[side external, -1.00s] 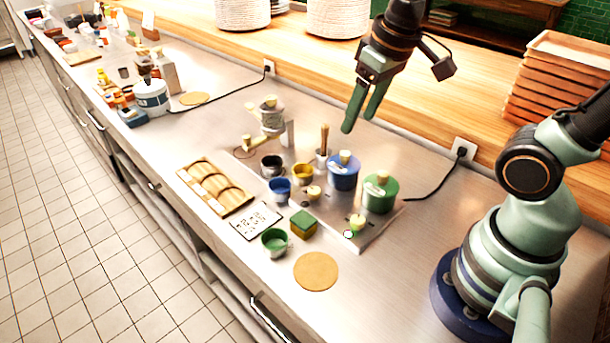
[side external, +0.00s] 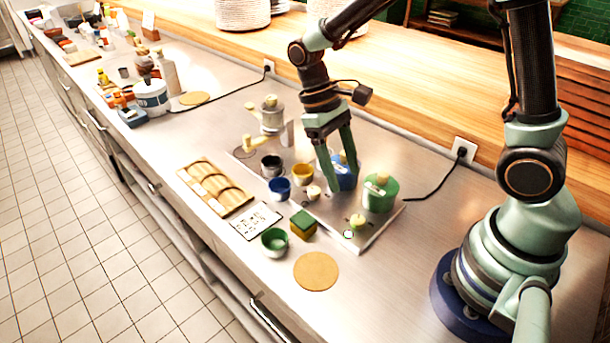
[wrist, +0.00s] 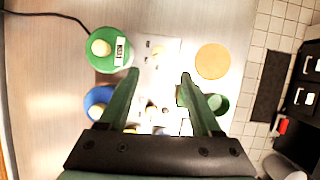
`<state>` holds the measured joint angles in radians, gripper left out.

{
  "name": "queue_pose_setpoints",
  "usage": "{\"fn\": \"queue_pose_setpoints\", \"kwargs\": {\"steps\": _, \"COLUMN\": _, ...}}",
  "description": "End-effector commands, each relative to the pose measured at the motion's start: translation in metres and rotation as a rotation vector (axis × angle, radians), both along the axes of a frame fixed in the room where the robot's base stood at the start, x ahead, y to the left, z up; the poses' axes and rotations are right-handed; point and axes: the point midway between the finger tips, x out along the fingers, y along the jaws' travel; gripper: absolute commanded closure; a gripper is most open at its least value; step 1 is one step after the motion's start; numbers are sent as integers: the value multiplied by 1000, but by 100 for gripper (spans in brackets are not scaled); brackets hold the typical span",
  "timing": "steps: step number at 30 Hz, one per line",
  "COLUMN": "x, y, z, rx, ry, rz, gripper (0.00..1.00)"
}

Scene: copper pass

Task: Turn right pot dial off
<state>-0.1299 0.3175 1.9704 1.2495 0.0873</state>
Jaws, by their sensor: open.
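The green pot (side external: 381,197) is the right one on a flat metal hob plate (side external: 375,238); it also shows at upper left in the wrist view (wrist: 104,62). Its cream-yellow dial (side external: 357,221) sits in front of it, with a small green light beside it; the dial also shows in the wrist view (wrist: 157,50). The blue pot (side external: 349,177) is partly hidden behind my fingers. A second dial (side external: 313,192) sits in front of it. My gripper (side external: 343,182) is open and empty, pointing down near the blue pot. In the wrist view, the right dial lies beyond my fingertips (wrist: 160,76).
A round cork mat (side external: 316,271) lies in front. The counter between hob and my base is clear.

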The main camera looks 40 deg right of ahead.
Motion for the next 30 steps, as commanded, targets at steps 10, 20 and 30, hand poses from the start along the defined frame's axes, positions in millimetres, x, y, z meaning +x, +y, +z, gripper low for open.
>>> {"fn": "queue_pose_setpoints", "kwargs": {"steps": 10, "x": -27, "y": -4, "z": -61, "rx": 1, "ry": 5, "rz": -1, "gripper": 35}}
{"fn": "queue_pose_setpoints", "kwargs": {"steps": 20, "x": -39, "y": -6, "z": -93, "rx": 2, "ry": 0, "rz": -1, "gripper": 35}}
{"fn": "queue_pose_setpoints", "kwargs": {"steps": 30, "x": -40, "y": -6, "z": -94, "rx": 2, "ry": -1, "rz": -1, "gripper": 42}}
